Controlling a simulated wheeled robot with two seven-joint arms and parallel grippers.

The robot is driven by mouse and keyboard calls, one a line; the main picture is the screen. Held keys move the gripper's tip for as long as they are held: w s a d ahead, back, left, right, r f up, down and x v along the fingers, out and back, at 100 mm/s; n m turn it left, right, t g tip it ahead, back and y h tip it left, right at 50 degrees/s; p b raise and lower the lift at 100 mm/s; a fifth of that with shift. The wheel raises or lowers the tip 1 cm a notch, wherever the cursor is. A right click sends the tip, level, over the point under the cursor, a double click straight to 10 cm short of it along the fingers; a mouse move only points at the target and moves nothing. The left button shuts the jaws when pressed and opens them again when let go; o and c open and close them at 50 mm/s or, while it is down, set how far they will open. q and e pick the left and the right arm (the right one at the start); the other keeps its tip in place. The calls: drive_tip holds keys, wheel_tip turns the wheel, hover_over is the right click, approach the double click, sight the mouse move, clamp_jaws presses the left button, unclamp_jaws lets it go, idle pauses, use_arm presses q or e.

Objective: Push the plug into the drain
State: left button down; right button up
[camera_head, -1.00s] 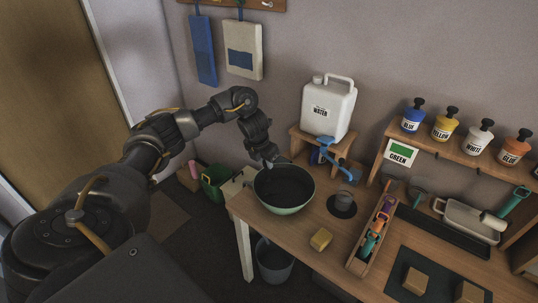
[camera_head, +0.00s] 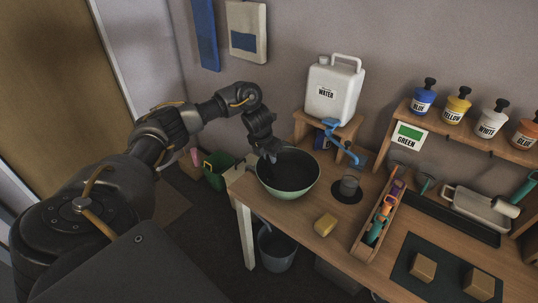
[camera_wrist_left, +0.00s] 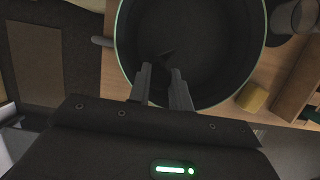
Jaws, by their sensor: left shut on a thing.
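The green-rimmed bowl (camera_head: 291,190) with a dark inside stands on the table's left end. It also fills the top of the left wrist view (camera_wrist_left: 262,45). My left gripper (camera_head: 271,158) is over the bowl, fingers pointing down into it at its left back side. In the left wrist view, its two fingers (camera_wrist_left: 162,72) are slightly apart, with a small dark thing (camera_wrist_left: 168,54), apparently the plug, at their tips. Its shape is hard to make out against the dark bowl. I cannot make out the drain in the bowl's dark bottom. My right gripper is not in view.
A yellow sponge (camera_head: 325,224) lies in front of the bowl. A bucket (camera_head: 277,250) is below.

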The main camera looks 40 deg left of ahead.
use_arm(q)
drive_tip(key=shift+f, duration=0.25)
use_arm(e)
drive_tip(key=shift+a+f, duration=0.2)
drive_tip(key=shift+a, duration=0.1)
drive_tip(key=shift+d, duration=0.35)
